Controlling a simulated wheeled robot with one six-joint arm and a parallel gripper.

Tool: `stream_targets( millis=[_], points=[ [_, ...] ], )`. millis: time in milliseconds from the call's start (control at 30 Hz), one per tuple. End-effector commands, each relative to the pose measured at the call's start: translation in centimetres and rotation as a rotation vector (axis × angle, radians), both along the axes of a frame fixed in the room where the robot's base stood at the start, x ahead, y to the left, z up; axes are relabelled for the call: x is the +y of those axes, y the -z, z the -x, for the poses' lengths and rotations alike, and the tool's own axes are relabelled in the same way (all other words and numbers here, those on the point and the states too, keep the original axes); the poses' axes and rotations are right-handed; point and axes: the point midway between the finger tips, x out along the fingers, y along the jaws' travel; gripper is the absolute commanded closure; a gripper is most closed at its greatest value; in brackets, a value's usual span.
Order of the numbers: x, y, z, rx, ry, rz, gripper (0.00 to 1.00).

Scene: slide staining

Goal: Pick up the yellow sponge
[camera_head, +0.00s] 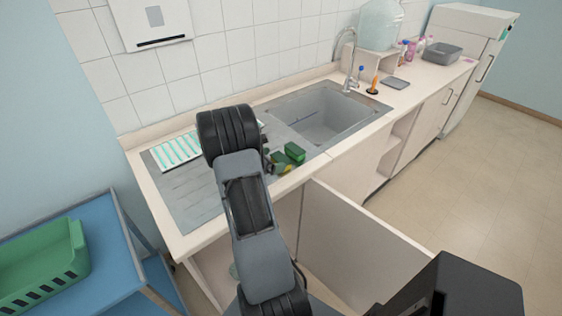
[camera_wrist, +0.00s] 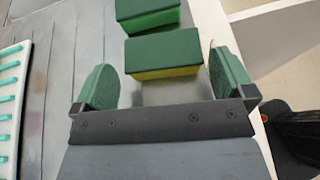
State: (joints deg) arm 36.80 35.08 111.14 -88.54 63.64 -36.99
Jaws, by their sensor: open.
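The yellow sponge (camera_wrist: 165,55) has a dark green top and a yellow lower side in the wrist view. It lies on the grey drainboard beside the sink. My gripper (camera_wrist: 166,78) is open, with one green fingertip pad on each side of the sponge's near end and a gap on both sides. In the head view the yellow sponge (camera_head: 287,168) is partly hidden by my gripper. A second sponge (camera_wrist: 148,14), green with a lighter green side, lies just beyond it and also shows in the head view (camera_head: 295,152).
A white rack with teal bars (camera_head: 176,151) lies left on the drainboard (camera_head: 190,196). The sink basin (camera_head: 325,115) and tap (camera_head: 350,62) are to the right. An open cabinet door (camera_head: 355,240) sticks out below the counter. A green crate (camera_head: 45,262) stands on a blue cart.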

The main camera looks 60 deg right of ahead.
Motion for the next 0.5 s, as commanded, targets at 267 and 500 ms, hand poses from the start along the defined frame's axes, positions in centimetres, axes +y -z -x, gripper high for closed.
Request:
stream_targets(
  millis=[267, 500],
  points=[
    [-3.0, 1.3, 1.5, 0.001, 0.003, -0.001, 0.00],
    [-3.6, 1.6, 1.7, -0.001, 0.000, -0.001, 0.00]
  ],
)
